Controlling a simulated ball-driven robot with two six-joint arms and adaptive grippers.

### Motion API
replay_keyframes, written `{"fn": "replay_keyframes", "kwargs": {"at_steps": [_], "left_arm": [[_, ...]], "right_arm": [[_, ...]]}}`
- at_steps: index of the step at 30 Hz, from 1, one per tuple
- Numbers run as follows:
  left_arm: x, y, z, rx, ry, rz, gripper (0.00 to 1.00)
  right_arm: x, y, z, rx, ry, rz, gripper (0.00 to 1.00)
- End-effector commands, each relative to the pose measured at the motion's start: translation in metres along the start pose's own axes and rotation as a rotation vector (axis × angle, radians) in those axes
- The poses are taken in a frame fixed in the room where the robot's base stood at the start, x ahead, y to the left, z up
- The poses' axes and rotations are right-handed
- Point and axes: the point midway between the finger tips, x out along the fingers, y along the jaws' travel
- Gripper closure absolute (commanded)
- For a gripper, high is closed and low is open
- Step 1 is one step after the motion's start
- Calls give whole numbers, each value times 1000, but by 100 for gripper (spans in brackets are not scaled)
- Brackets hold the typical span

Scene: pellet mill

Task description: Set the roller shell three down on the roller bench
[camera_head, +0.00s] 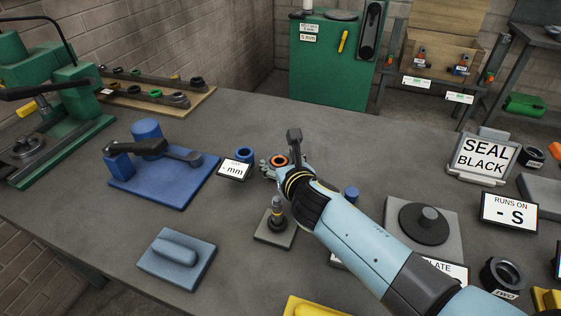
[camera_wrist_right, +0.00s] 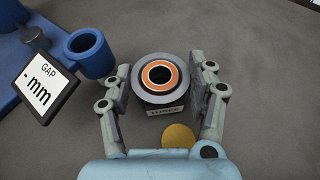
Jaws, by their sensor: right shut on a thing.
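The roller shell three (camera_head: 280,161) is a dark grey ring with an orange inner ring. In the right wrist view the shell (camera_wrist_right: 144,88) stands upright between my right gripper's fingers, its THREE label facing the wrist. My right gripper (camera_head: 277,166) is shut on it, one finger on each side; the wrist view shows both fingers of the gripper (camera_wrist_right: 165,78). The shell is over the grey worktop (camera_head: 210,230); I cannot tell whether it touches it. No label in view names the roller bench. My left gripper is not in view.
A blue cup (camera_head: 245,154) and a GAP mm sign (camera_head: 235,169) stand close left of the shell. A blue fixture (camera_head: 160,180) lies farther left. A small post on a plate (camera_head: 275,235) stands in front. Signs and dark rings (camera_head: 502,276) crowd the right side.

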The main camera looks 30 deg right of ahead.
Motion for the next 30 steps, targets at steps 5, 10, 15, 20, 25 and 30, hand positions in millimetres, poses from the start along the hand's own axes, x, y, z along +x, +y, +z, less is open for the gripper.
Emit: {"fn": "replay_keyframes", "kwargs": {"at_steps": [5,10,15,20,25,30], "left_arm": [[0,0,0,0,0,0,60],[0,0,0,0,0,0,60],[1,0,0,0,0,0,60],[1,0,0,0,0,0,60],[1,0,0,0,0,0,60],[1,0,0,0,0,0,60]], "right_arm": [[0,0,2,0,-5,1,100],[0,0,2,0,-5,1,100],[1,0,0,0,-4,1,100],[2,0,-1,0,-4,1,100],[2,0,-1,0,-3,1,31],[1,0,-2,0,-2,0,16]]}}
